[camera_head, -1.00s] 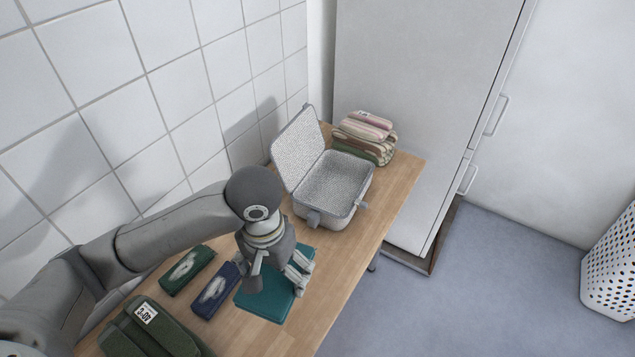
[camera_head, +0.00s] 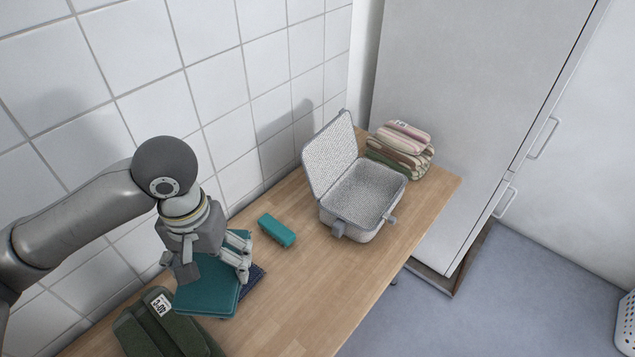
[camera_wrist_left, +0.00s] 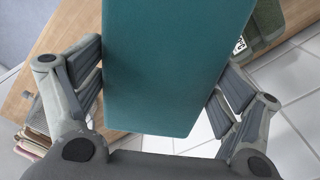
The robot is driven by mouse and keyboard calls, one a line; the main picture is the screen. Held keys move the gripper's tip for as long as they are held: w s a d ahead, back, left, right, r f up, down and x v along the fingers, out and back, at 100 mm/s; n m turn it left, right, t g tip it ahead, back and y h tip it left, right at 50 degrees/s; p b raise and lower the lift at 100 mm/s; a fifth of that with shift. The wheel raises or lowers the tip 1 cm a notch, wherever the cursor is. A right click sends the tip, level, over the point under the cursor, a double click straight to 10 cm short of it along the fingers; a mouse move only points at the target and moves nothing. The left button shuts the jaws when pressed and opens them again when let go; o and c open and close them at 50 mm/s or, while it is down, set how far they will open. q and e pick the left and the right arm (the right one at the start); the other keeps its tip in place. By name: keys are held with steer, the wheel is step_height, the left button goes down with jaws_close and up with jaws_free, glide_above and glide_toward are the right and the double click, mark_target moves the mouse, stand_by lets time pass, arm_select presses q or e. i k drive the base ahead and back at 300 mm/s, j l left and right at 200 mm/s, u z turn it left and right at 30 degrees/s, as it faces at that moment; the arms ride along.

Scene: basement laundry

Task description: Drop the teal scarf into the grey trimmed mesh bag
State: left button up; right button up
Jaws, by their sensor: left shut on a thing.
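The teal scarf (camera_head: 208,287) is a flat folded piece held in my left gripper (camera_head: 208,258), above the left part of the table. In the left wrist view the scarf (camera_wrist_left: 175,65) fills the space between the two fingers (camera_wrist_left: 160,95). The grey trimmed mesh bag (camera_head: 342,215) stands farther along the table, to the right, with its lid (camera_head: 330,160) raised toward the wall. Its inside looks empty. My right gripper is out of view.
A smaller teal bundle (camera_head: 277,230) lies between my left gripper and the bag. A navy piece (camera_head: 256,277) lies partly hidden beside the gripper. A dark green labelled bundle (camera_head: 160,325) is at front left. Striped folded cloths (camera_head: 400,150) stand behind the bag, near a white cabinet (camera_head: 470,120).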

mark_target(356, 206)
steer(key=i+l+u, duration=0.25)
steer(key=l, duration=0.35)
steer(key=i+l+u, duration=0.1)
steer(key=i+l, duration=0.15)
steer(key=i+l+u, duration=0.15)
steer(key=l, duration=0.25)
steer(key=i+l+u, duration=0.1)
steer(key=l, duration=0.25)
